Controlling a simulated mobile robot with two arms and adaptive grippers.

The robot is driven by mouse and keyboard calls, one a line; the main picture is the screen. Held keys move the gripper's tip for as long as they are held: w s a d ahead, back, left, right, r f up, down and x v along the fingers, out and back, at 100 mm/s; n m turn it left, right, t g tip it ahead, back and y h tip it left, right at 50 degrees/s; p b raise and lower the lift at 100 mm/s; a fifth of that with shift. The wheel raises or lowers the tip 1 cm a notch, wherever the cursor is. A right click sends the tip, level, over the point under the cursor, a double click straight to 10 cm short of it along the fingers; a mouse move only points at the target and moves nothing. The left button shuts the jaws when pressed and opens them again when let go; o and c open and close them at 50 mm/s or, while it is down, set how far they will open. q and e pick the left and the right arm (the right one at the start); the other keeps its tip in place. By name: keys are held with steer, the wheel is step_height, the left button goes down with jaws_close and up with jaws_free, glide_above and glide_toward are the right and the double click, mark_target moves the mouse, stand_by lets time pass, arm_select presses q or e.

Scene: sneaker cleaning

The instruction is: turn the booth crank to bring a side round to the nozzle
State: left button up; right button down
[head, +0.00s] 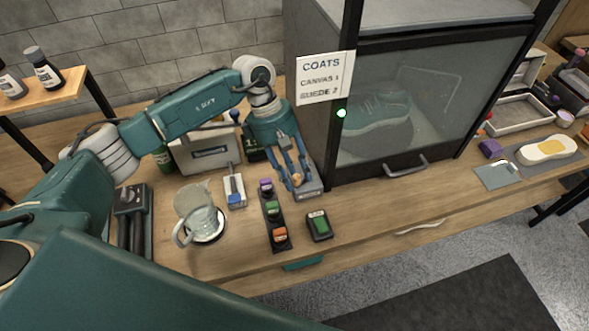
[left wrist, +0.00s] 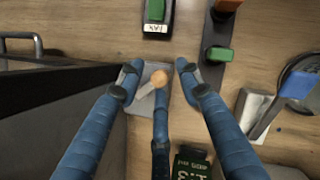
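The spray booth (head: 430,100) stands at the back with its front pane closed. A sneaker (head: 375,115) shows dimly inside; I cannot make out a nozzle. The crank's round tan knob (head: 297,179) rises from a grey base (head: 309,191) on the bench by the booth's left front corner. My left gripper (head: 292,172) is down over the crank. In the left wrist view its blue fingers (left wrist: 160,85) are spread around the knob (left wrist: 160,76), with gaps at both sides. My right gripper is not in view.
A button strip (head: 272,222) and a single green button box (head: 320,225) lie just in front of the crank. A glass jug (head: 200,215) stands to the left. A sign (head: 323,78) hangs on the booth. A shoe sole (head: 546,149) lies far right.

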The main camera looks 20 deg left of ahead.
arm_select(q)
jaws_close()
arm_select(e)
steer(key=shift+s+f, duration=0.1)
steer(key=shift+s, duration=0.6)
arm_select(q)
steer(key=shift+d+f, duration=0.1)
